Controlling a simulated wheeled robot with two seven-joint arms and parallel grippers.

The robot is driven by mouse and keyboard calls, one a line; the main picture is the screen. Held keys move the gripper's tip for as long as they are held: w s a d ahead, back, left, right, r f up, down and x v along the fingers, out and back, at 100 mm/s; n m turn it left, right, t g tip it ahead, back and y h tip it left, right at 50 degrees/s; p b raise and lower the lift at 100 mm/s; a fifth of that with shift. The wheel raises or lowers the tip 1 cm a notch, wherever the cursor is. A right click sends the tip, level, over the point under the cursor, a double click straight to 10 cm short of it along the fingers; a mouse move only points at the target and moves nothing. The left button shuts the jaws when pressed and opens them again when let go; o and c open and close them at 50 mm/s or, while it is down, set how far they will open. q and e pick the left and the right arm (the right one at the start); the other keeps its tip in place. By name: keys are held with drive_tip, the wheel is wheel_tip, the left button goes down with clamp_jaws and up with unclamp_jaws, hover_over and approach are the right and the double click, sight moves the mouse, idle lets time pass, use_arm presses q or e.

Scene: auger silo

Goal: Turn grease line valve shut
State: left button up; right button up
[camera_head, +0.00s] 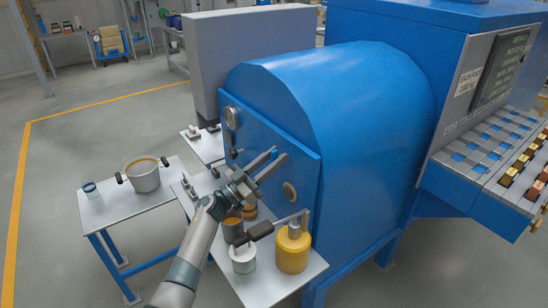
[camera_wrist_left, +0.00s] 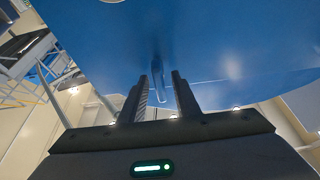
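My left gripper (camera_head: 274,160) is open in front of the flat blue front panel (camera_head: 262,140) of the big blue machine. In the left wrist view its two dark fingers (camera_wrist_left: 160,92) stand apart, pointing at a blue surface. A narrow, shiny blue bar-like part (camera_wrist_left: 157,70) shows between and beyond the fingers; I cannot tell for sure whether it is the grease line valve's handle. No contact with it is visible. A small dark knob (camera_head: 234,152) sits on the panel left of the gripper. My right gripper is not in view.
A yellow canister (camera_head: 293,250) with a metal top and dark-handled lever stands below the gripper, beside a white cup (camera_head: 243,260). A pot (camera_head: 143,174) stands on the side table. A round port (camera_head: 290,191) and round gauge (camera_head: 231,117) are on the panel.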

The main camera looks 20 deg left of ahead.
use_arm(q)
clamp_jaws()
